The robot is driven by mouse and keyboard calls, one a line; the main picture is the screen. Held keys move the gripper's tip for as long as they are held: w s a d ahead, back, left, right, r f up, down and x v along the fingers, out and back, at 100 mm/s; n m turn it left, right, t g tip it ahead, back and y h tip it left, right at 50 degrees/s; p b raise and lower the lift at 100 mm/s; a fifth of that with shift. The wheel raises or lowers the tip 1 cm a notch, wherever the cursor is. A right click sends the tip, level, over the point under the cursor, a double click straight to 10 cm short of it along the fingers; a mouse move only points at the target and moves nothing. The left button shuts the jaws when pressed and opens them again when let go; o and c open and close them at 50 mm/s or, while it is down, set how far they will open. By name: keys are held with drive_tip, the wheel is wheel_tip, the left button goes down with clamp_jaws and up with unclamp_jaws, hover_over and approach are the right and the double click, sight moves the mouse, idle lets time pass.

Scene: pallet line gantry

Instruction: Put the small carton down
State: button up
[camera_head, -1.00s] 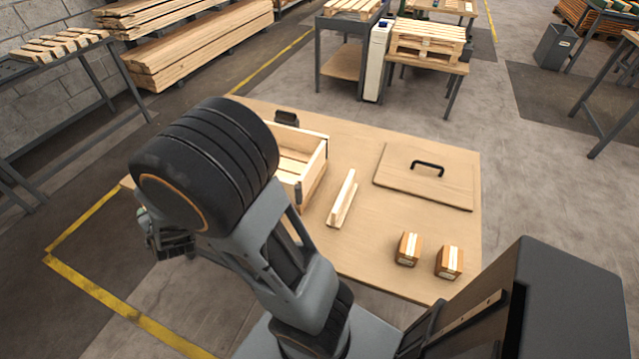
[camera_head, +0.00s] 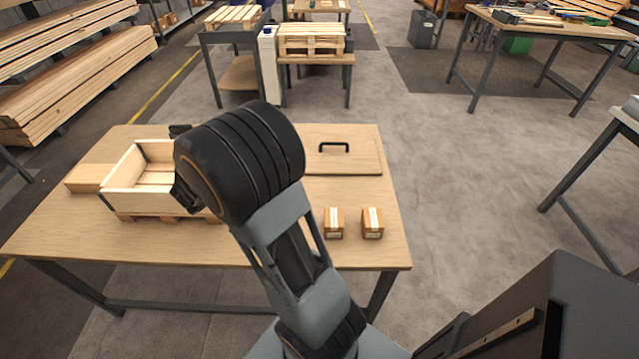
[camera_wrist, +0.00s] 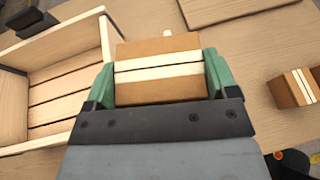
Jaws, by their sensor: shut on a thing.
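My gripper (camera_wrist: 159,78) is shut on a small brown carton (camera_wrist: 158,92) with pale tape stripes, seen in the wrist view between its green finger pads. The carton is over the wooden table, just right of the open wooden crate (camera_wrist: 40,136). I cannot tell if it touches the tabletop. In the head view my arm hides the gripper and the held carton. The crate (camera_head: 122,197) stands at the left of the table (camera_head: 75,237), partly behind my arm.
Two similar cartons (camera_head: 334,222) (camera_head: 372,222) stand near the table's front right. A flat board (camera_head: 348,164) with a black handle lies behind them. A wooden block (camera_head: 88,178) lies left of the crate. The table's front left is clear.

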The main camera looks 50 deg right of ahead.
drive_tip(key=s+d+f+m+g+b, duration=0.2)
drive_tip(key=s+d+f+m+g, duration=0.1)
drive_tip(key=s+d+m+g, duration=0.35)
drive_tip(key=s+d+f+m+g+b, duration=0.2)
drive_tip(key=s+d+f+m+g, duration=0.1)
drive_tip(key=s+d+m+g, duration=0.35)
drive_tip(key=shift+n+y, duration=0.3)
drive_tip(key=shift+n, duration=0.4)
drive_tip(key=s+d+f, duration=0.1)
drive_tip(key=d+f, duration=0.1)
drive_tip(key=d, duration=0.1)
drive_tip(key=s+d+f+b, duration=0.1)
drive_tip(key=d+f, duration=0.2)
drive_tip(key=d, duration=0.1)
drive_tip(key=s+d+f+b, duration=0.1)
drive_tip(key=d+f, duration=0.2)
drive_tip(key=shift+s+d, duration=0.25)
drive_tip(key=shift+s, duration=0.05)
drive_tip(key=shift+s+d+f, duration=0.15)
drive_tip(key=shift+d+f, duration=0.35)
drive_tip(key=shift+f, duration=0.15)
drive_tip(key=shift+d+f+b, duration=0.1)
drive_tip(key=shift+f+b, duration=0.45)
drive_tip(key=shift+f, duration=1)
drive_tip(key=shift+f, duration=0.1)
